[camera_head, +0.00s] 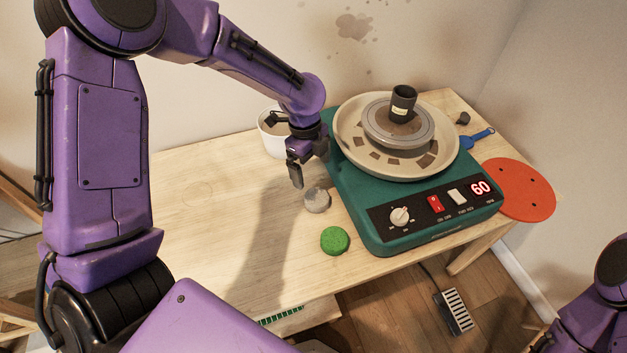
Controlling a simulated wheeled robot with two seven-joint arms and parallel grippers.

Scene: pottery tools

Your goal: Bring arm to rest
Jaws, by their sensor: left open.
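My left arm comes in from the left and reaches over the table (190,235). Its gripper (297,178) points down, open and empty, just left of the green pottery wheel (350,195). The gripper hangs above and behind a small grey round piece (316,200); I see no contact with it. A white pot (268,140) stands partly hidden behind the gripper. Part of my right arm (595,310) shows at the lower right corner; its gripper is out of the picture.
A dark cup (403,102) stands on the wheel head inside the beige basin (350,138). A green sponge-like disc (335,239) lies near the front edge. A red-orange disc (520,190) and a blue tool (478,138) lie at the right. The table's left part is clear.

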